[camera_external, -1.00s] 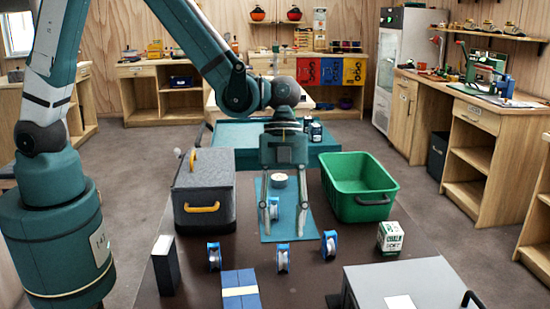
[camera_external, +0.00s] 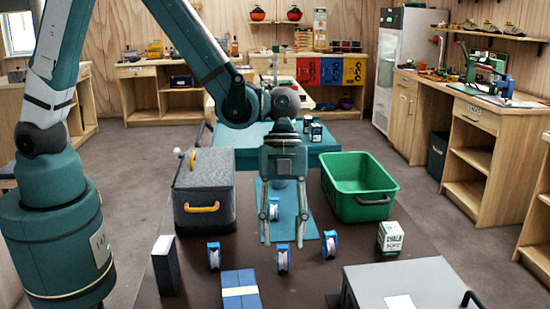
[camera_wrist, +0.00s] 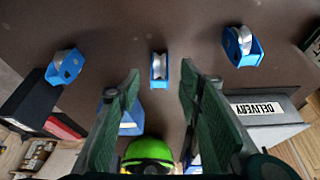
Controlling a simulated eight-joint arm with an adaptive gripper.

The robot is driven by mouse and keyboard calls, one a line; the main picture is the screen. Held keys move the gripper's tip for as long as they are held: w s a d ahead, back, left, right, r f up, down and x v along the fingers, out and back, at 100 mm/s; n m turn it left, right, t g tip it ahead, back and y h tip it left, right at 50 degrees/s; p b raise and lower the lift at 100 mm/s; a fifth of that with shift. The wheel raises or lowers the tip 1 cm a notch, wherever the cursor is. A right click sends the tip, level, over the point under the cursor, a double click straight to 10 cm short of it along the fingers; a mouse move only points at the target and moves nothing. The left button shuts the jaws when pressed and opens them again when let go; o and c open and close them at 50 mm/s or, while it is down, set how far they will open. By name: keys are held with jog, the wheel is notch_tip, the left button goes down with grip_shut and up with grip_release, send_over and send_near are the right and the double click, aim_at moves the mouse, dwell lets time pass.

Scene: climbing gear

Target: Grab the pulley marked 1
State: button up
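Several blue pulleys with pale wheels stand on the dark table. In the external view one is at the left (camera_external: 214,256), one in the middle (camera_external: 283,258), one at the right (camera_external: 329,244), and one farther back on the teal mat (camera_external: 274,208). No number is readable on any of them. My gripper (camera_external: 283,243) is open and empty, its fingers pointing down above the middle pulley. In the wrist view, the middle pulley (camera_wrist: 159,70) appears between the fingertips (camera_wrist: 160,72); the left pulley (camera_wrist: 64,66) and right pulley (camera_wrist: 241,46) lie outside them.
A black box (camera_external: 165,266), a blue box with a pale band (camera_external: 240,290), a chalk box (camera_external: 390,238) and a grey case (camera_external: 410,283) surround the pulleys. A green bin (camera_external: 360,208) and a dark grey chest (camera_external: 204,185) stand farther back.

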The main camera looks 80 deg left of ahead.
aim_at(283, 254)
jog(key=shift+b+x, duration=0.5)
jog(key=shift+x, duration=2.1)
jog(key=shift+d, duration=0.15)
jog(key=c, duration=1)
jog(key=shift+r, duration=0.2)
jog(key=shift+r+p, duration=0.85)
jog(key=shift+r, duration=4.05)
